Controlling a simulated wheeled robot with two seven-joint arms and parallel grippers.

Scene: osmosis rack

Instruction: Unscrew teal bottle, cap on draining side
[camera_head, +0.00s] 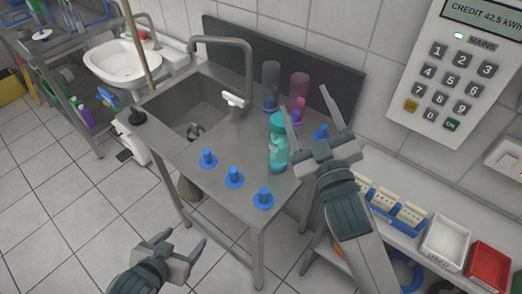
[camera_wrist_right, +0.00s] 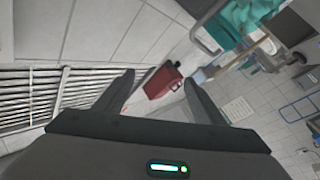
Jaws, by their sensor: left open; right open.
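The teal bottle (camera_head: 278,152) stands upright on the draining side (camera_head: 215,140) of the steel sink unit, with its teal cap (camera_head: 277,121) on top. My right gripper (camera_head: 305,99) is open and empty, just right of the bottle in the head view. One finger overlaps the bottle's right edge in the picture; I cannot tell whether it touches. The bottle is not seen in the right wrist view, where the open fingers (camera_wrist_right: 160,85) have nothing between them. My left gripper (camera_head: 180,244) is open and empty, low in front of the sink unit.
Blue pegs (camera_head: 233,177) stand along the draining side's front, with another (camera_head: 321,132) behind. The basin (camera_head: 185,105) and tap (camera_head: 249,70) are left. A shelf with trays (camera_head: 446,240) is right.

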